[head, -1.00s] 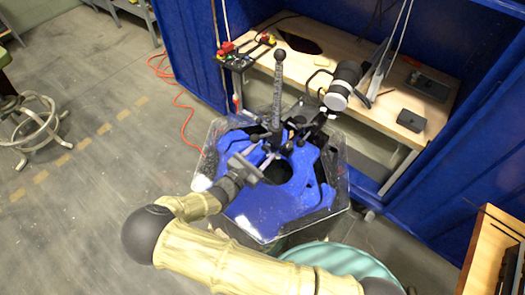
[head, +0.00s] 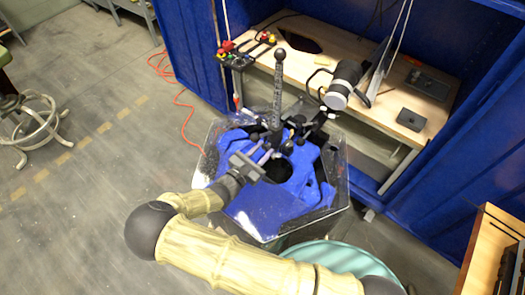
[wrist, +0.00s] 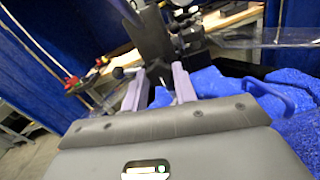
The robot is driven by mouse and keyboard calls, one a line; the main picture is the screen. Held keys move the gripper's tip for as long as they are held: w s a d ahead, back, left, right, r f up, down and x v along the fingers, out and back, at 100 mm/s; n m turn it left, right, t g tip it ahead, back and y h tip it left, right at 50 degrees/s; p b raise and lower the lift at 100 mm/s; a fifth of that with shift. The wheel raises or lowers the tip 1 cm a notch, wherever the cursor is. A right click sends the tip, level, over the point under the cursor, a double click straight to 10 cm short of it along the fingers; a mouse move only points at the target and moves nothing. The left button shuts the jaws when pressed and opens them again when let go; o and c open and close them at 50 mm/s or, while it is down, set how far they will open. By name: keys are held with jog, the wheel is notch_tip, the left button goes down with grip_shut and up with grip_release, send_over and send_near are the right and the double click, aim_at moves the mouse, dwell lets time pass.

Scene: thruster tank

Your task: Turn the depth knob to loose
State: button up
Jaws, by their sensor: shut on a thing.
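The tank (head: 335,208) is a clear-walled hexagonal vessel with blue inside, in the middle of the head view. A dark upright post (head: 277,92) with a ball top and marked scale rises at its back edge. Several small black knobs and levers cluster round the post's foot. My gripper (head: 262,160) reaches into this cluster from the front left. In the wrist view its two pale fingers (wrist: 162,86) are closed around a small part, which I take to be the depth knob. That part is mostly hidden between the fingers, and its setting cannot be read.
A wooden workbench (head: 310,68) stands behind the tank, with blue curtains around it. A black and white cylindrical device (head: 342,84) is at the tank's back right. Open floor (head: 90,200) lies to the left, with a stool (head: 35,125) and an orange cable.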

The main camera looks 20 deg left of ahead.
jog(key=n+p, duration=0.1)
jog(key=n, duration=0.3)
jog(key=shift+r+p, duration=0.1)
jog(key=shift+p, duration=0.3)
jog(key=n, duration=0.2)
jog(key=shift+n+p, duration=0.3)
jog(key=shift+p, duration=0.1)
jog(key=n, duration=0.3)
jog(key=shift+n+p, duration=0.3)
jog(key=shift+p, duration=0.1)
jog(key=n, duration=0.3)
jog(key=shift+n, duration=0.3)
jog(key=n+p, duration=0.1)
jog(key=n, duration=0.3)
jog(key=shift+n, duration=0.3)
jog(key=n, duration=0.5)
jog(key=shift+s, duration=0.1)
jog(key=o, duration=1)
